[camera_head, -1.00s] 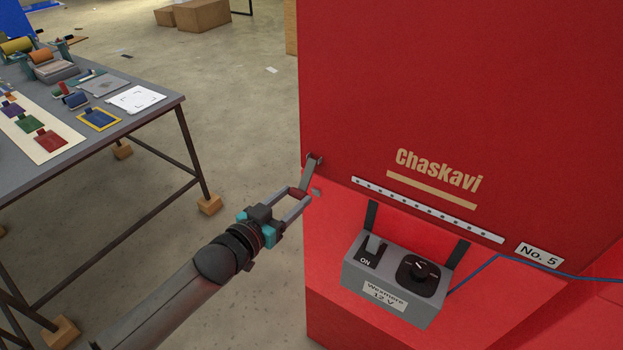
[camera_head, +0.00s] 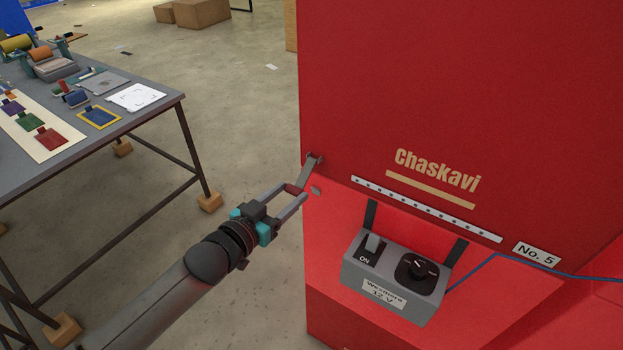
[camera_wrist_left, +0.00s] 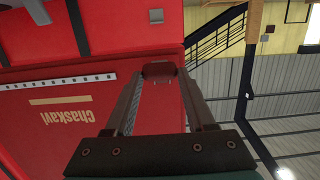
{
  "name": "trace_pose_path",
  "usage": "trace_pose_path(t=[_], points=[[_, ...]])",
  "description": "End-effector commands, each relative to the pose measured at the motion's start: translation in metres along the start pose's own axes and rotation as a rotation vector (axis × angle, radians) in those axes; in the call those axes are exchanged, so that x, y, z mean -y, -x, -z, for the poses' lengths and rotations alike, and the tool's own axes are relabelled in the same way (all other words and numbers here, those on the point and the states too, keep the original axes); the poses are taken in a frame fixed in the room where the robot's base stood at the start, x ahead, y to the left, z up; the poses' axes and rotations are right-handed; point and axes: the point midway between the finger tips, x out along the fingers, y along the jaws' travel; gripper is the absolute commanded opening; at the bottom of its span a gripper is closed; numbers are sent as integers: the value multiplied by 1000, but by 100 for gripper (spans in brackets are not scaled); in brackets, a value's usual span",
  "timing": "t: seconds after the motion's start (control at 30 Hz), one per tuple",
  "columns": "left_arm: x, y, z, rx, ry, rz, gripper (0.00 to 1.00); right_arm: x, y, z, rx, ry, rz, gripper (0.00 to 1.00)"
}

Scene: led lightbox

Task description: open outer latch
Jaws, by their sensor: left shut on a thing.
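The outer latch (camera_head: 308,174) is a grey bar with a red end, hinged at the left edge of the big red lightbox (camera_head: 450,80). It slants down and left from its pivot, its red end clear of the box edge. A small grey plate (camera_head: 316,191) shows bare on the box beside it. My left gripper (camera_head: 297,191) is shut on the latch's red end. In the left wrist view that red end (camera_wrist_left: 158,70) sits between the fingertips of my left gripper (camera_wrist_left: 160,75). My right gripper is not in view.
A grey control box (camera_head: 395,278) with a switch and dial hangs on the lightbox front, with a blue cable (camera_head: 480,268) running right. A table (camera_head: 60,150) with printing tools stands at the left. The floor between table and lightbox is open.

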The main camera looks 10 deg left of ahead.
Motion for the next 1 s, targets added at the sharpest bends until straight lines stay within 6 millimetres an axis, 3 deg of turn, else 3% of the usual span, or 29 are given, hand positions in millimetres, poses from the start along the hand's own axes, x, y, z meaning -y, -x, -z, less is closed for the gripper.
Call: trace_pose_path(t=[0.2, 0.67, 0.93, 0.97, 1.0], points=[[0, 7, 14, -8, -2, -1, 10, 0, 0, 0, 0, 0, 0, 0], [0, 9, 17, -7, -1, -1, 10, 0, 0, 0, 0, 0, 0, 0], [0, 14, 31, -8, -2, -1, 10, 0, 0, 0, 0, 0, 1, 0], [0, 14, 31, -8, -1, -1, 56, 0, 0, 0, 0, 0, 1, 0], [0, 14, 31, -8, -1, 0, 61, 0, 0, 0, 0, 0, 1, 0]])
